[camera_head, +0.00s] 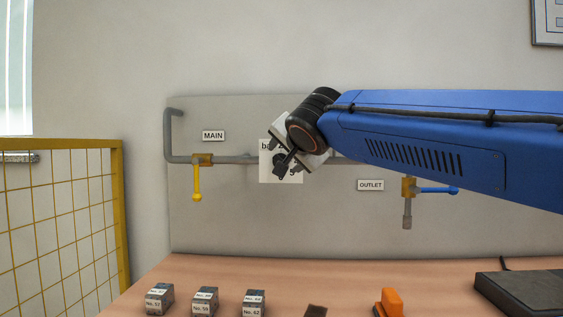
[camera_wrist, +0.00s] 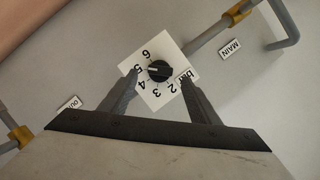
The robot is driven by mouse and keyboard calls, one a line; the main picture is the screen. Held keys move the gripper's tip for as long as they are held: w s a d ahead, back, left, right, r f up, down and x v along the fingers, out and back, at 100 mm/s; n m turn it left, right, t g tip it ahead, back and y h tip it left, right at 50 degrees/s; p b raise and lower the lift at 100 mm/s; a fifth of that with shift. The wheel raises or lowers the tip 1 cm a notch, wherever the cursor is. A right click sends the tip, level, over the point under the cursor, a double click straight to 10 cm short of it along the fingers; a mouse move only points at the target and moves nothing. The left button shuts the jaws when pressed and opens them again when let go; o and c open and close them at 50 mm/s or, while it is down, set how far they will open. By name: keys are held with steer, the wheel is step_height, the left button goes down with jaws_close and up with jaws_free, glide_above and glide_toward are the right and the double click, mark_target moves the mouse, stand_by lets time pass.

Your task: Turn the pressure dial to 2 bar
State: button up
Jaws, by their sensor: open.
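The pressure dial is a round black knob (camera_wrist: 159,70) on a white square plate (camera_wrist: 152,98) with printed numbers and "bar". In the wrist view its white mark points left, near the 5. The 2 (camera_wrist: 171,88) is at the lower right of the knob. My gripper (camera_wrist: 159,77) is open, with one finger on each side of the knob in this view. I cannot tell whether the fingers touch it. In the head view the plate (camera_head: 265,174) is partly hidden behind my gripper (camera_head: 283,165).
A grey pipe (camera_head: 228,159) runs across the wall panel. A yellow-handled valve (camera_head: 197,182) is by the MAIN sign (camera_head: 213,135), and a blue-handled valve (camera_head: 435,190) is by the OUTLET sign (camera_head: 370,185). Small labelled blocks (camera_head: 205,301) and an orange object (camera_head: 389,302) are on the table.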

steer(key=shift+x, duration=2.6)
steer(key=c, duration=1.1)
steer(key=shift+o, duration=0.2)
steer(key=shift+a+f+n+t+h, duration=0.1)
steer(key=shift+a+n+t+h, duration=0.2)
steer(key=shift+n+h, duration=2.25)
steer(key=shift+a+f+n+t+h, duration=0.25)
steer(key=shift+n+h, duration=0.8)
steer(key=shift+n, duration=2.85)
steer(key=shift+a+r+n+t+h, duration=0.15)
steer(key=shift+n+t+h, duration=0.2)
steer(key=shift+n+h, duration=2.2)
steer(key=shift+f+n+y, duration=0.1)
steer(key=shift+n+y, duration=0.55)
steer(key=shift+n, duration=0.35)
